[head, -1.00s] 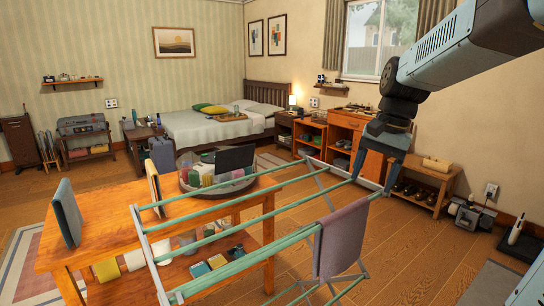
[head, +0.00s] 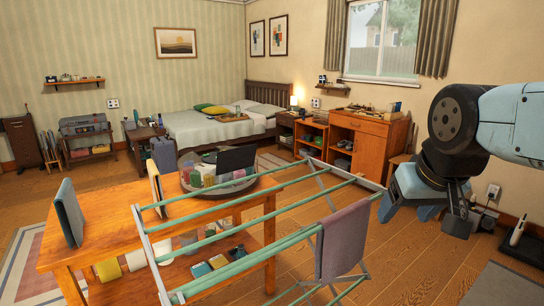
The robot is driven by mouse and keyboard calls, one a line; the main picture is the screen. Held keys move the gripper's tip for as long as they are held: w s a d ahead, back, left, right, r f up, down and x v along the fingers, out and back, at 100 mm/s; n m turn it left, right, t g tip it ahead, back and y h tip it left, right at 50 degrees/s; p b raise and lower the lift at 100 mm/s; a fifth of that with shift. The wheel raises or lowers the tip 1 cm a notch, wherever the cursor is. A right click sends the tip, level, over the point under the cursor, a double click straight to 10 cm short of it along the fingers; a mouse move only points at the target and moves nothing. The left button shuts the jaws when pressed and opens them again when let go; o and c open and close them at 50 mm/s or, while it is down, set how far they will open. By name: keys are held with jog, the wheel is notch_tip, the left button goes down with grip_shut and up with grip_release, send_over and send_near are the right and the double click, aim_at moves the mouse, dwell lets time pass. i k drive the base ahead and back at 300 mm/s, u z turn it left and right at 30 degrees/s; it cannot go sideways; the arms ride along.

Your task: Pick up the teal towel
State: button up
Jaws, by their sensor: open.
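A dark teal, flat, upright piece (head: 68,213) stands at the left end of the wooden table; I cannot tell for sure whether it is the teal towel. A round basket (head: 262,183) on the table holds several rolled cloths (head: 210,175) in pale and green tones. A mauve towel (head: 343,240) hangs over the right end of the drying rack (head: 164,290), whose rails are teal. My gripper (head: 408,212) is open and empty at the right, beyond the rack's right end, pointing down and apart from all cloths.
The wooden table (head: 110,205) has a lower shelf with rolled cloths and small boxes. The rack stands in front of it. An orange wooden cabinet (head: 358,145) and a bed (head: 205,128) stand at the back. Floor (head: 440,262) at the right is mostly clear.

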aim_at(73, 219)
jog(key=z, duration=1.45)
jog(key=i, duration=0.1)
jog(key=u, duration=3.1)
jog(key=k, duration=0.6)
jog(key=u, duration=0.2)
jog(key=i, duration=0.6)
jog(key=z, duration=0.1)
